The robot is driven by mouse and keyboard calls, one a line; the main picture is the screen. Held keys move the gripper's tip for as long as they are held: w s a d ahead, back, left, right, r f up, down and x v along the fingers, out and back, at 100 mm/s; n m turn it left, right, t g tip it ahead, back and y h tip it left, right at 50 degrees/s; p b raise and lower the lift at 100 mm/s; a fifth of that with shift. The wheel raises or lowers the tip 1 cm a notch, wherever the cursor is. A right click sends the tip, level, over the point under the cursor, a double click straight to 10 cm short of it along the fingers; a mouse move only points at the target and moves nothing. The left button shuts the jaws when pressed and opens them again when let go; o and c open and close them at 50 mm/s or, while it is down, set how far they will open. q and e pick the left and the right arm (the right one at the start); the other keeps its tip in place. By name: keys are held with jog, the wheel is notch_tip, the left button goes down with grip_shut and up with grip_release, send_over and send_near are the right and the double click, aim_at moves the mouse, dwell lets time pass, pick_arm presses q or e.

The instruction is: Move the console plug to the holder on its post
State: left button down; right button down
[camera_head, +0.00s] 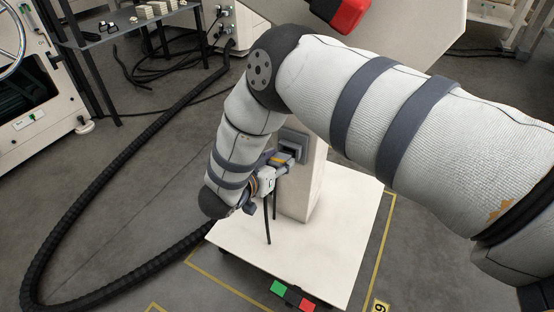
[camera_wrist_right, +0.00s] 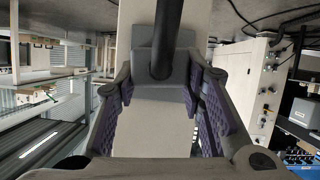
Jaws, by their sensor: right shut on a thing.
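My right gripper (camera_head: 270,174) is beside the white post (camera_head: 303,185), close to the dark grey holder (camera_head: 295,138) on the post's face. In the right wrist view the gripper (camera_wrist_right: 160,82) is shut on the grey console plug (camera_wrist_right: 146,62), with purple finger pads on both sides. The plug's thick black cable (camera_wrist_right: 167,35) runs from it toward the top of that view; a cable (camera_head: 268,225) hangs below the gripper in the head view. My wrist and fingers hide most of the plug there. Whether the plug touches the holder I cannot tell. My left gripper is not in view.
The post stands on a white base (camera_head: 325,245) with green and red blocks (camera_head: 292,294) at its front edge. A thick black hose (camera_head: 85,185) curves over the floor at left. A grey panel with a red object (camera_head: 350,15) is at the top.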

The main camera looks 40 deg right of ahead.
jog(key=shift+w+d+p, duration=0.3)
jog(key=shift+d, duration=0.5)
dwell(1.4)
jog(key=c, duration=1)
grip_release()
jog(key=shift+a, duration=0.1)
